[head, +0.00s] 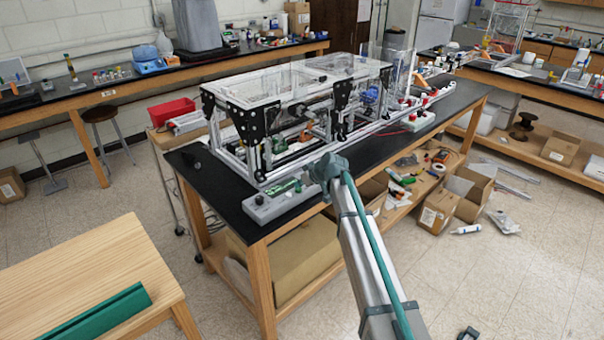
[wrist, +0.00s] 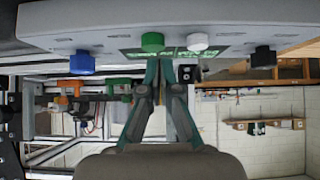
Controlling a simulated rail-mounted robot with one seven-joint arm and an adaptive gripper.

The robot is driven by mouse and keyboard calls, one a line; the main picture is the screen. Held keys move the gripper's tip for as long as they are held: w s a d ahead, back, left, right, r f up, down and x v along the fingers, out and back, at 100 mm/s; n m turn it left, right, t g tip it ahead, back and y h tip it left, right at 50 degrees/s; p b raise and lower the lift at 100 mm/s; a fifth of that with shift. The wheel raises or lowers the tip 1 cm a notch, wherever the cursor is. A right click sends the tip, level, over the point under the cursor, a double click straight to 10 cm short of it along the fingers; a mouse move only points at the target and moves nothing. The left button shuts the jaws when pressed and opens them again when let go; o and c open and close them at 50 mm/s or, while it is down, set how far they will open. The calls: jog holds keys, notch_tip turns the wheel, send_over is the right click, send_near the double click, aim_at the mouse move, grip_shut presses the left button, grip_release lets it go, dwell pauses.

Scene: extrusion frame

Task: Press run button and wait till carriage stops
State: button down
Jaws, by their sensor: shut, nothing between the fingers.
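A grey control box (head: 272,203) sits at the front end of the black bench. It also fills the top of the wrist view (wrist: 110,18), which looks upside down. It carries a blue knob (wrist: 82,62), a green button (wrist: 152,42), a white button (wrist: 197,41) and a black knob (wrist: 263,58). Which one is run cannot be read. My gripper (wrist: 159,64) is shut and empty, its tips close to the green button. Contact cannot be told. In the head view my arm mostly hides the gripper. The carriage cannot be made out inside the extrusion frame (head: 268,158).
The clear-panelled frame stands on the black bench (head: 228,198) directly behind the box. More red-topped units (head: 417,118) stand along the bench to the right. Cardboard boxes (head: 437,210) lie beneath and beside it. The floor at front right is mostly clear.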

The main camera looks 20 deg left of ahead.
jog(key=shift+f, duration=0.5)
jog(key=shift+f, duration=0.1)
